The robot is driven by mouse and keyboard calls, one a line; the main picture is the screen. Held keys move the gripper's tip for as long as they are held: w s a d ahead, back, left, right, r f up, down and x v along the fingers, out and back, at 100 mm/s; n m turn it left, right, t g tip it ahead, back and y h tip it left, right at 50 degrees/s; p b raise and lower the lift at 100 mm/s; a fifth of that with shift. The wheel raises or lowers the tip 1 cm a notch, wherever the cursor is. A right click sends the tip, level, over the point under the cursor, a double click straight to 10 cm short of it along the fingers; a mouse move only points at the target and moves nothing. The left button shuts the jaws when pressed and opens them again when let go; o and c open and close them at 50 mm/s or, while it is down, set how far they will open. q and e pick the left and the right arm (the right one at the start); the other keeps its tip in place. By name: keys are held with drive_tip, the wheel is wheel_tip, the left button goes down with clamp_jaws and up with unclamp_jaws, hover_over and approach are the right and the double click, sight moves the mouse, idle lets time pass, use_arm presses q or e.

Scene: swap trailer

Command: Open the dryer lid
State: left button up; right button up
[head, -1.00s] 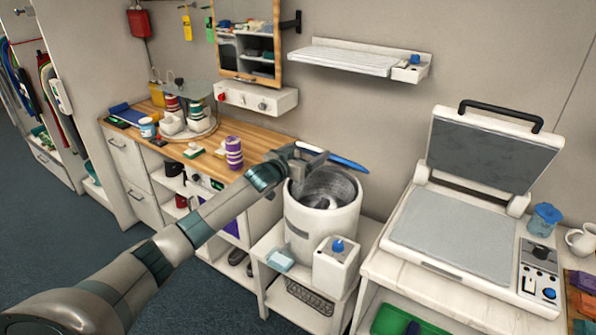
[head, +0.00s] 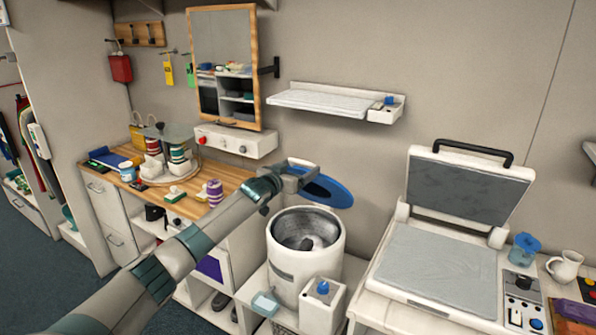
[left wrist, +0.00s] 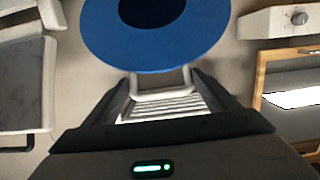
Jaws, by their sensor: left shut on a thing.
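The dryer is a white round drum (head: 293,283) with an open top and a grey metal inside. Its blue lid (head: 332,194) is up above the drum's back rim, tilted, with the drum mouth uncovered. My left gripper (head: 297,178) is at the lid's left edge, above the drum. In the left wrist view the lid (left wrist: 205,52) is a blue disc with a dark centre, and a pale handle lies between the fingers of my left gripper (left wrist: 160,82), which is shut on it. Any hinge is hidden. My right gripper is not in view.
A white box with a blue knob (head: 321,303) stands before the drum. An open flat press (head: 436,262) is to the right. A wall shelf (head: 335,100) and a framed mirror (head: 223,75) are above. A wooden counter (head: 232,178) with spools is on the left.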

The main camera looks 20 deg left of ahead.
use_arm(q)
drive_tip(key=o, duration=1.2)
drive_tip(key=shift+d+r, duration=0.1)
drive_tip(key=shift+r, duration=0.2)
drive_tip(key=shift+o, duration=0.2)
drive_tip(key=shift+s, duration=0.15)
drive_tip(key=shift+f, duration=0.15)
drive_tip(key=shift+s, duration=0.45)
drive_tip(key=s+r+b, duration=0.1)
drive_tip(key=s+b, duration=0.1)
drive_tip(key=s, duration=0.6)
drive_tip(key=s+a+r+b, duration=0.1)
drive_tip(key=s+b, duration=0.2)
drive_tip(key=s, duration=0.5)
drive_tip(key=shift+s+r+b, duration=0.2)
drive_tip(key=shift+r+b, duration=0.05)
drive_tip(key=shift+b, duration=0.1)
drive_tip(key=shift+a, duration=0.1)
